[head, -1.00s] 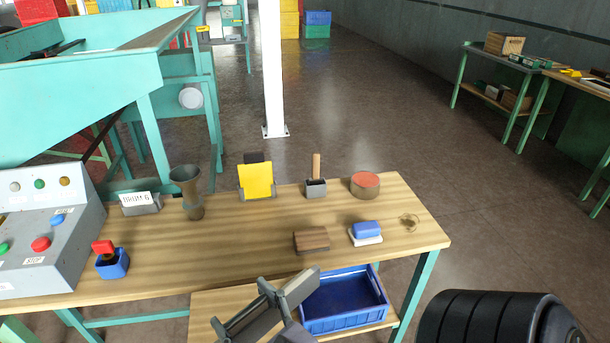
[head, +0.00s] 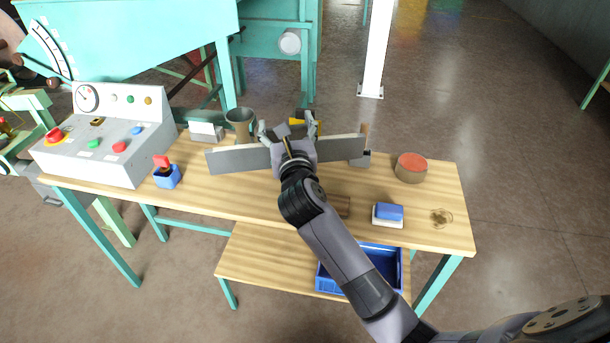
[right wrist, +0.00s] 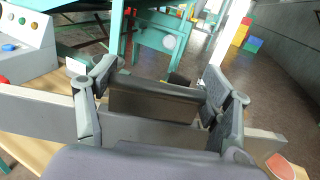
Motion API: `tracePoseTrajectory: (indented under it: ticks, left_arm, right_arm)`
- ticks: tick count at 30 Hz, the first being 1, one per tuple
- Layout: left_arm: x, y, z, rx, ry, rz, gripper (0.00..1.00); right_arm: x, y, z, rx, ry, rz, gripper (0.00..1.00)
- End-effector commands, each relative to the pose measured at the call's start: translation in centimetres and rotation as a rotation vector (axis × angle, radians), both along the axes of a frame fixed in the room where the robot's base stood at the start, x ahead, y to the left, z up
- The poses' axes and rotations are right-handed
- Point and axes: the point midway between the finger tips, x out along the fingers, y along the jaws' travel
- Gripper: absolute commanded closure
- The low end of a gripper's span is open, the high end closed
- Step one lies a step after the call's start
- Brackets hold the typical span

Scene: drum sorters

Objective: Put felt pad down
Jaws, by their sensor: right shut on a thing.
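My right gripper (head: 289,128) is over the back middle of the wooden table, its jaws shut on a dark grey-brown block. This block, which looks like the felt pad (right wrist: 155,98), lies between the two fingers in the right wrist view. A long thin grey board (head: 235,160) runs crosswise at the gripper. I cannot tell whether it is joined to the pad. The gripper and board hide most of the yellow piece (head: 297,121) behind. Whether the pad touches the table is hidden. My left gripper is not in view.
The table (head: 215,198) holds a grey control box (head: 105,140) at left, a blue holder with a red top (head: 166,175), a metal cup (head: 239,120), a red-topped round tin (head: 411,167) and a blue-and-white block (head: 388,214). A blue crate (head: 393,262) sits on the shelf below.

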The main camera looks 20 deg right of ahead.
Motion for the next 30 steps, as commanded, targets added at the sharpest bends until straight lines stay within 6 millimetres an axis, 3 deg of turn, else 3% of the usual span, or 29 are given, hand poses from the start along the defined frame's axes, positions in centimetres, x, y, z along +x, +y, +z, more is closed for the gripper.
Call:
tracePoseTrajectory:
  ticks: [1,3,6,9,11,24,30]
  left_arm:
    - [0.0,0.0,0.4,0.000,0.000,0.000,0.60]
    - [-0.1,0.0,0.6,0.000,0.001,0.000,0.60]
    - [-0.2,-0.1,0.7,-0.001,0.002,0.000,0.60]
    - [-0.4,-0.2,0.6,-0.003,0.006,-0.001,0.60]
    - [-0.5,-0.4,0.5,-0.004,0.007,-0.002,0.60]
    - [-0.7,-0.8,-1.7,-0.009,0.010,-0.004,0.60]
    - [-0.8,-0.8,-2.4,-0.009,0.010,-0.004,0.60]
  right_arm:
    - [1.2,0.3,1.9,0.001,-0.009,0.004,0.87]
    - [2.3,0.8,3.2,0.000,-0.008,0.011,0.87]
    - [3.2,1.1,4.2,-0.001,-0.006,0.019,0.87]
    - [3.6,1.3,4.0,-0.002,-0.003,0.022,0.87]
    - [3.7,1.3,3.0,-0.002,0.001,0.023,0.87]
    - [3.6,1.3,-8.6,-0.004,-0.001,0.023,0.87]
    - [3.6,1.3,-10.9,-0.002,-0.006,0.023,0.87]
